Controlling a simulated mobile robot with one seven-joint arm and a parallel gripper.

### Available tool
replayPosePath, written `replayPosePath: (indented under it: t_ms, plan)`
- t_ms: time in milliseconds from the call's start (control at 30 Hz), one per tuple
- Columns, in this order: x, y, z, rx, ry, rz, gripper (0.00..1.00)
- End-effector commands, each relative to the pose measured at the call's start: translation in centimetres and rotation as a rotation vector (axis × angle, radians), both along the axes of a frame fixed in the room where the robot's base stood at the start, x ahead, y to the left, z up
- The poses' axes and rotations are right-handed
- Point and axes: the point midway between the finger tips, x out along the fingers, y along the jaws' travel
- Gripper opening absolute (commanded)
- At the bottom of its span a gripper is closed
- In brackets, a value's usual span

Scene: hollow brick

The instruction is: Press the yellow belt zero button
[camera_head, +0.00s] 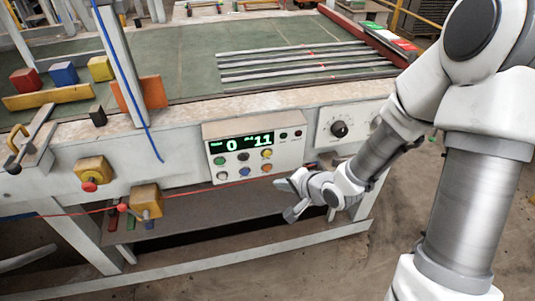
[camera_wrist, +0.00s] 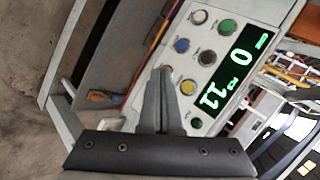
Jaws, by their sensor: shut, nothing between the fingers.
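The yellow button (camera_head: 267,153) is at the right end of the top row on the white control panel (camera_head: 212,133). In the wrist view the yellow button (camera_wrist: 188,87) shows just right of the fingertips. My gripper (camera_head: 282,185) is below and to the right of the panel in the head view. In the wrist view my gripper (camera_wrist: 164,72) has its fingers together and empty. The tips overlap the spot of the orange button (camera_head: 267,168), which they mostly hide. I cannot tell whether they touch the panel.
The panel also has green (camera_wrist: 227,26), black (camera_wrist: 207,57), blue (camera_wrist: 182,45) and white (camera_wrist: 199,17) buttons close by. Its display (camera_head: 241,143) reads 0 and 11. A dial (camera_head: 339,129) sits to the right. A red line (camera_head: 215,189) runs below the panel. Yellow boxes with red knobs (camera_head: 93,170) are at left.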

Motion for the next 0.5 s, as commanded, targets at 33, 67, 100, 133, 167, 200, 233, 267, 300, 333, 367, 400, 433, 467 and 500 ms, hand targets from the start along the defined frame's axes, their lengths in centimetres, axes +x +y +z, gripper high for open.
replayPosePath:
  t_ms: [33,67,100,133,167,200,233,267,300,333,367,400,433,467,500]
  plan:
    - [0.3,0.1,0.0,-0.001,0.000,0.001,0.00]
    - [0.5,0.2,0.0,0.000,0.001,0.001,0.00]
    - [0.9,0.3,0.0,0.001,-0.001,0.000,0.00]
    - [1.2,0.4,0.0,0.001,-0.001,0.000,0.00]
    - [1.5,0.5,0.0,0.001,-0.002,0.001,0.00]
    - [2.1,0.6,0.0,0.000,-0.002,0.001,0.00]
    - [2.5,0.8,0.0,0.000,-0.002,0.002,0.00]
    - [2.9,0.9,0.0,0.000,-0.002,0.002,0.00]
    - [3.5,1.1,0.0,0.000,-0.001,0.002,0.00]
    - [3.9,1.2,-0.1,0.000,-0.001,0.002,0.00]
    - [4.3,1.3,0.0,0.000,-0.002,0.002,0.00]
    - [4.9,1.4,0.0,0.000,-0.002,0.002,0.00]
    - [5.3,1.5,0.0,0.000,-0.001,0.001,0.00]
    - [5.6,1.7,0.0,0.000,-0.001,0.001,0.00]
    - [6.1,1.8,0.1,0.001,-0.001,0.000,0.00]
